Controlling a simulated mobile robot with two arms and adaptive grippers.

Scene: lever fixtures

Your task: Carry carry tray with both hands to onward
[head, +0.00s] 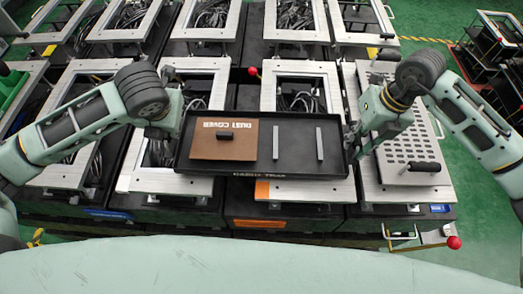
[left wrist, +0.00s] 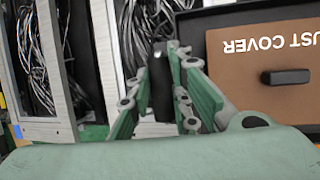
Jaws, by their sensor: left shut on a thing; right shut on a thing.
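The black carry tray (head: 262,168) is held level over the rows of open-topped units in the head view. A brown dust cover (head: 222,149) with a dark handle lies in its left part, and two grey bars stand to the right of it. My left gripper (head: 176,128) is shut on the tray's left end.
White-framed units (head: 300,68) with cables inside stand in rows under and behind the tray. A perforated plate (head: 408,155) with a black handle lies at the right. Levers with red knobs (head: 454,242) stick out.

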